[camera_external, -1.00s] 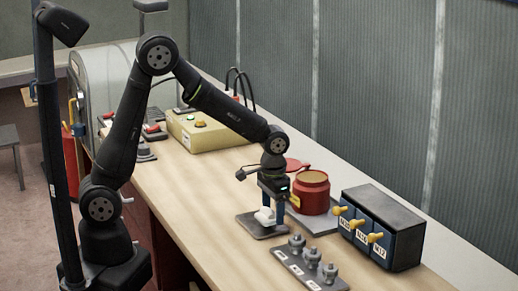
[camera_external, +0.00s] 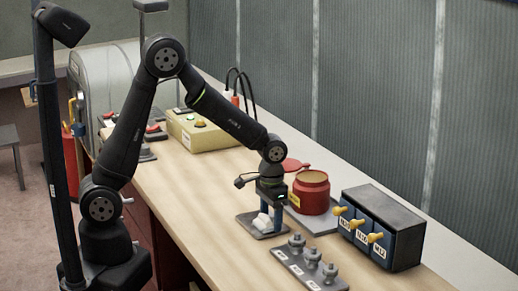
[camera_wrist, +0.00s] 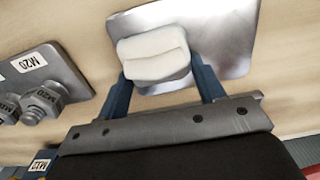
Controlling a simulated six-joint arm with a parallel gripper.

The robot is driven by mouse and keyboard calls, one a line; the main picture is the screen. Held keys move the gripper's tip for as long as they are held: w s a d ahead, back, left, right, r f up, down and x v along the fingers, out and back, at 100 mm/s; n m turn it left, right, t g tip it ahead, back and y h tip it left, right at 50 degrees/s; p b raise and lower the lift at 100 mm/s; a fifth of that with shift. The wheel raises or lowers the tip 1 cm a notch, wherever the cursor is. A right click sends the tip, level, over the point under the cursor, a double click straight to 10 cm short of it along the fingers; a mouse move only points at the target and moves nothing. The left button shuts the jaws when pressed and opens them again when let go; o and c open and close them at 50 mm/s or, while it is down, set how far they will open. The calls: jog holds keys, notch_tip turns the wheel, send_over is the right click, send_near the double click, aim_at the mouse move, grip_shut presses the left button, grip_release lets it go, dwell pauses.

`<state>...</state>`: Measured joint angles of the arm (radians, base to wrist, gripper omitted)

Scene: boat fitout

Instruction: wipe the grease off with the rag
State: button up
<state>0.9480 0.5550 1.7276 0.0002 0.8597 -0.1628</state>
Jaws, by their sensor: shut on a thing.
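The rag (camera_wrist: 153,55) is a white folded pad between the blue fingers of my gripper (camera_wrist: 163,72) in the wrist view. My gripper is shut on it. In the external view the rag (camera_external: 263,222) is low over a flat grey metal plate (camera_external: 247,231) on the bench, and I cannot tell if it touches the plate. In the wrist view the plate (camera_wrist: 225,40) is shiny and extends beyond the rag. I see no clear grease on the visible part of the plate; the area under the rag is hidden.
A rack of labelled bolts (camera_external: 295,262) stands in front. A red open tin (camera_external: 311,192) on a grey tray (camera_external: 322,222) is right behind my gripper. A dark box with blue drawers (camera_external: 382,228) is to the right.

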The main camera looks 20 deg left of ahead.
jog(key=shift+s+d, duration=0.35)
jog(key=shift+d+r, duration=0.1)
jog(key=shift+r, duration=3.95)
